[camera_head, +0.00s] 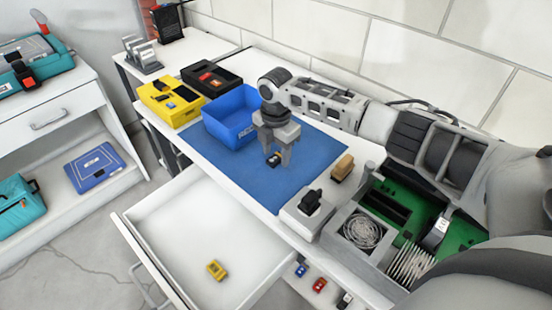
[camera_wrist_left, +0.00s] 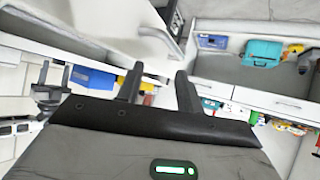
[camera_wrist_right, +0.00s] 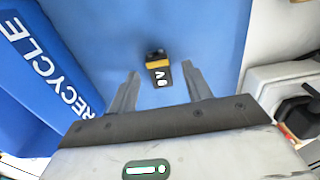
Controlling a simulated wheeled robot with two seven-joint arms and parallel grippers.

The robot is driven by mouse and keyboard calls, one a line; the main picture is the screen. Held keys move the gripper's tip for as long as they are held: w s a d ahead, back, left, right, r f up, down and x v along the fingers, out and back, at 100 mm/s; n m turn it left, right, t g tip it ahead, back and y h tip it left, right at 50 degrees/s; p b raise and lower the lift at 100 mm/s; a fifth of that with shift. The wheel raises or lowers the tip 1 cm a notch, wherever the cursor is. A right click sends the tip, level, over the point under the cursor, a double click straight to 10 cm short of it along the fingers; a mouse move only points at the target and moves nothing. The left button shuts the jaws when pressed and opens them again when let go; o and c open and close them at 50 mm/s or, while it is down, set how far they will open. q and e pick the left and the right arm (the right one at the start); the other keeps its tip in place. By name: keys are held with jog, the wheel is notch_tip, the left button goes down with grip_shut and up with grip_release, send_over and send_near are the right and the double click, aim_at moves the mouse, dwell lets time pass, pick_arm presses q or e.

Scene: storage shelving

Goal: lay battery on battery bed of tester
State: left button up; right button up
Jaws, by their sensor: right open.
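A small black 9V battery with a yellow band (camera_wrist_right: 158,68) lies on the blue mat, its "9V" lettering facing up. In the head view the battery (camera_head: 273,160) shows under my right gripper (camera_head: 278,158). In the right wrist view my right gripper (camera_wrist_right: 160,85) is open and empty, with the battery ahead of the gap between its fingers. My left gripper (camera_wrist_left: 158,88) is open and empty, seen only in the left wrist view. A white box with a black knob-like part (camera_head: 306,210) stands at the mat's near right; I cannot tell whether it is the tester.
A blue recycle bin (camera_head: 230,115) stands on the mat (camera_head: 222,165), left of my right gripper. Yellow (camera_head: 170,104) and black (camera_head: 211,78) cases stand behind it. A tan block (camera_head: 343,167) lies right. The open drawer (camera_head: 185,235) holds a small yellow item (camera_head: 215,269).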

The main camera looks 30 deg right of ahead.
jog(key=shift+f, duration=0.45)
jog(key=shift+c, duration=0.2)
grip_shut()
jog(key=shift+r, duration=0.1)
